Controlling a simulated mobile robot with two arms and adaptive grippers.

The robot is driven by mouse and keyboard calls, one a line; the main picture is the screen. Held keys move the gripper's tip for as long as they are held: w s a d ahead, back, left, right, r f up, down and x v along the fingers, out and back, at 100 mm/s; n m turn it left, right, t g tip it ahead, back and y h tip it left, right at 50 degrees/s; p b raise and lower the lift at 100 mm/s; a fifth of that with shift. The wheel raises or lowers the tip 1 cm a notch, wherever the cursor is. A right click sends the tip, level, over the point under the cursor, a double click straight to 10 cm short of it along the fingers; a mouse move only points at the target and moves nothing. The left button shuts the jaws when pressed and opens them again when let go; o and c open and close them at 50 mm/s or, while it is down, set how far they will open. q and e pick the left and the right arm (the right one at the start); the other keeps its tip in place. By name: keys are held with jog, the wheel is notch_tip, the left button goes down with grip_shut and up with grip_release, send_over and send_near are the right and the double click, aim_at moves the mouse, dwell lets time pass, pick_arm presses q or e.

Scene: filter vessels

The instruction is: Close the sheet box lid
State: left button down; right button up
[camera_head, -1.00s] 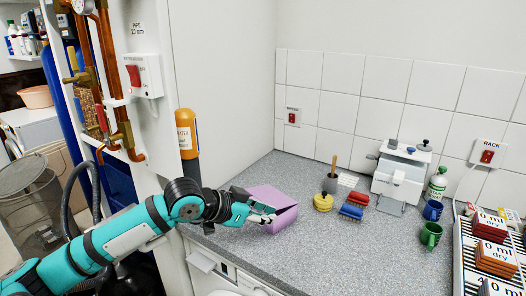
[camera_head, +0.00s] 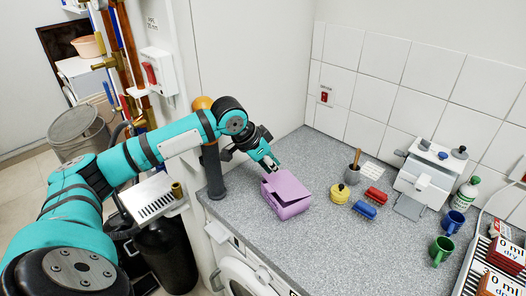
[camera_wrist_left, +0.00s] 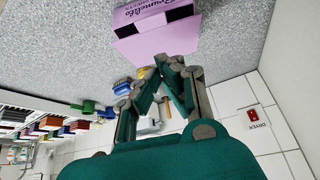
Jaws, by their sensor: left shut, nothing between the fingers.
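The sheet box is a lilac box (camera_head: 290,209) on the grey counter, near its left edge. Its lid (camera_head: 284,186) slopes over the top, with a gap below it at the front, so it looks ajar. In the left wrist view the lettered box (camera_wrist_left: 150,12) is at the top, with dark gaps beside a lilac flap (camera_wrist_left: 150,42). My left gripper (camera_head: 272,166) is at the box's far side, close to the lid's back edge; I cannot tell whether it touches. Its fingers (camera_wrist_left: 172,68) are shut and empty. My right gripper is out of view.
An orange-topped cylinder (camera_head: 203,103) stands left, close to my arm.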

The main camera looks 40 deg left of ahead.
aim_at(270, 188)
pick_arm(q)
notch_tip(270, 188, down, 4)
jog(key=shift+s+r+p, duration=0.15)
jog(key=shift+p, duration=0.3)
jog(key=shift+s+a+f, duration=0.2)
jog(key=shift+f, duration=0.25)
jog(key=shift+w+d+f, duration=0.1)
jog(key=shift+f, duration=0.05)
